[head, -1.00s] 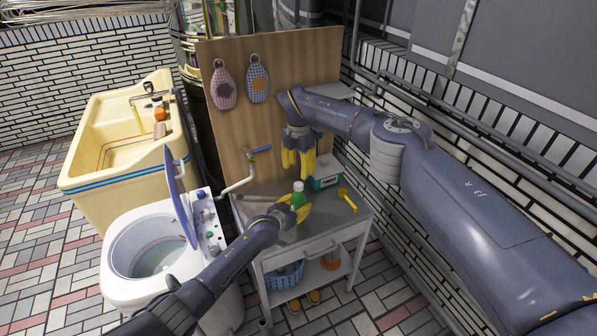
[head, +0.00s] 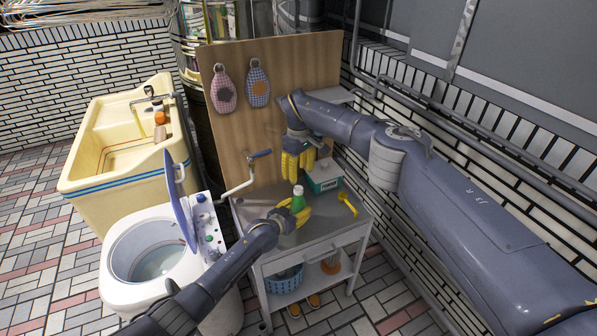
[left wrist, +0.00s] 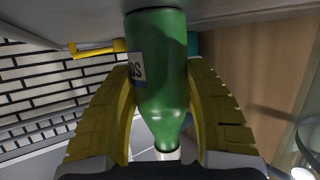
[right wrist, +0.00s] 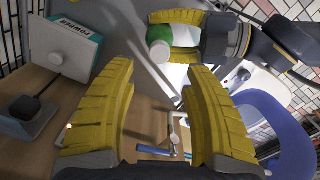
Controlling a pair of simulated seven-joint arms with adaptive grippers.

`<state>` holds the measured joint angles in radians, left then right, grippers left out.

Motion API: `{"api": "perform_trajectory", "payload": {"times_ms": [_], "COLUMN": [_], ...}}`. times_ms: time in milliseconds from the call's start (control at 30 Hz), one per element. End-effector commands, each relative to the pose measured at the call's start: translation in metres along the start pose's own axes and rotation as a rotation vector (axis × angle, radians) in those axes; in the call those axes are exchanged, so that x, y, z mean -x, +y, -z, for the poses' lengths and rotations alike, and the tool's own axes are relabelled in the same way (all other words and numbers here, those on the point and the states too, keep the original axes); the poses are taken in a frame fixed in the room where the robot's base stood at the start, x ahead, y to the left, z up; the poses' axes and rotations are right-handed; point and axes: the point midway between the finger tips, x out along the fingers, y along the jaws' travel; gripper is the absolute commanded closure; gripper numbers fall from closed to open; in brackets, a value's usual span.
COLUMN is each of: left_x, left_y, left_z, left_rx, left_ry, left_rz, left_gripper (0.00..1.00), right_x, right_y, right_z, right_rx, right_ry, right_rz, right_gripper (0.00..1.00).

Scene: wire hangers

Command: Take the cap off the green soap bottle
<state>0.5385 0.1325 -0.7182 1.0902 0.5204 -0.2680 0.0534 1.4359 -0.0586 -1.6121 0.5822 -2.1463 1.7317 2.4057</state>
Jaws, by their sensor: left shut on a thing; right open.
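The green soap bottle (head: 298,201) stands upright over the small metal table, with its pale cap (head: 298,189) on top. My left gripper (head: 296,212) is shut around the bottle's body. In the left wrist view the green bottle (left wrist: 160,75) sits between the yellow fingers (left wrist: 160,95), with the white cap (left wrist: 168,154) at the lower end of the picture. My right gripper (head: 298,163) is open and empty, above and behind the bottle. In the right wrist view the cap (right wrist: 160,52) shows beyond the open fingertips (right wrist: 160,72), apart from them.
A teal and white powder box (head: 324,178) stands behind the bottle, and a yellow scoop-like tool (head: 347,203) lies to its right. A wooden board (head: 265,125) rises behind the table (head: 325,234). A tap with a blue handle (head: 258,154) and the washing machine (head: 150,250) are at left.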

Motion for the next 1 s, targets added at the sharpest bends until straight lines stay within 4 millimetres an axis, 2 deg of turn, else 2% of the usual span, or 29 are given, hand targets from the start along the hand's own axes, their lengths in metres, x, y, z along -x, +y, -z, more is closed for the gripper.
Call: {"api": "perform_trajectory", "payload": {"times_ms": [100,300,567,667,1000], "left_x": [0.0,0.0,0.0,0.0,0.0], "left_y": [0.0,0.0,0.0,0.0,0.0], "left_z": [-0.002,-0.002,-0.002,-0.002,-0.003], "left_rx": [0.0,-0.001,-0.001,-0.001,0.0], "left_ry": [-0.003,-0.004,-0.004,-0.004,-0.004], "left_rz": [0.0,0.0,0.0,0.0,0.0], "left_gripper": [1.0,1.0,1.0,1.0,1.0], "right_x": [0.0,0.0,-0.004,-0.011,-0.057], "right_y": [0.0,0.0,0.0,0.0,0.0], "right_z": [0.0,0.0,0.0,0.0,0.0], "right_rx": [-0.142,-0.321,-0.416,-0.422,-0.422], "right_ry": [0.0,0.0,-0.001,-0.001,-0.001], "right_rz": [0.001,0.0,0.001,0.002,0.0], "right_gripper": [0.49,0.49,0.49,0.49,0.49]}}
